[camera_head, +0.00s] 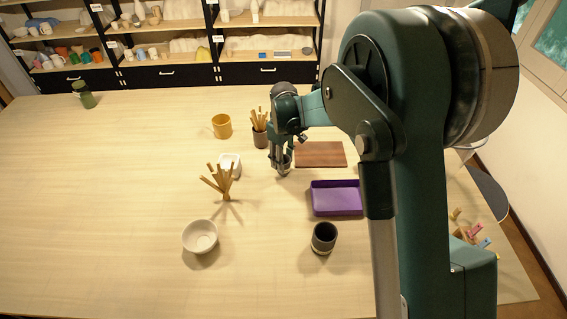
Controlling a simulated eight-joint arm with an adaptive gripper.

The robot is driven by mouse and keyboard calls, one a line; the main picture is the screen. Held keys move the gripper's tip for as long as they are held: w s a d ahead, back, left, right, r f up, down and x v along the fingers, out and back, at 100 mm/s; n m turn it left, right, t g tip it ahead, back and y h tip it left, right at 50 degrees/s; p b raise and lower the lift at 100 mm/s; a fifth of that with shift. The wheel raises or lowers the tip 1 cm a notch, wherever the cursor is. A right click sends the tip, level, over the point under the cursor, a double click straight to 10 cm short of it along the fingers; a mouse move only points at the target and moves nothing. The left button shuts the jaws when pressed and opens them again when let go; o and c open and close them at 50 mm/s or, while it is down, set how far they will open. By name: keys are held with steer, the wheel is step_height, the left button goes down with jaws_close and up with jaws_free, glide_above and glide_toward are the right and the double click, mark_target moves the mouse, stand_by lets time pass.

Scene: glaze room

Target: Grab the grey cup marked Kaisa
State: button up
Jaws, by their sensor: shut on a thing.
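My gripper (283,166) points down over the table, left of the brown board. It is shut on a small grey thing, mostly hidden by the fingers; I cannot tell whether it is a cup or read any mark on it. A dark grey cup (324,236) with a pale base stands upright on the table, in front of the purple tray and apart from my gripper. Another dark grey cup (261,138) holding several sticks stands just behind and left of my gripper. No name is readable on either cup.
A purple tray (337,210) and brown board (319,154) lie right of my gripper. A green bottle (84,94) is far left.

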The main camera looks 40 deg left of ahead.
step_height(320, 180, up, 10)
steer(key=shift+f+b, duration=0.15)
steer(key=shift+b, duration=0.15)
stand_by(0.3)
steer(key=shift+d, duration=0.1)
stand_by(0.4)
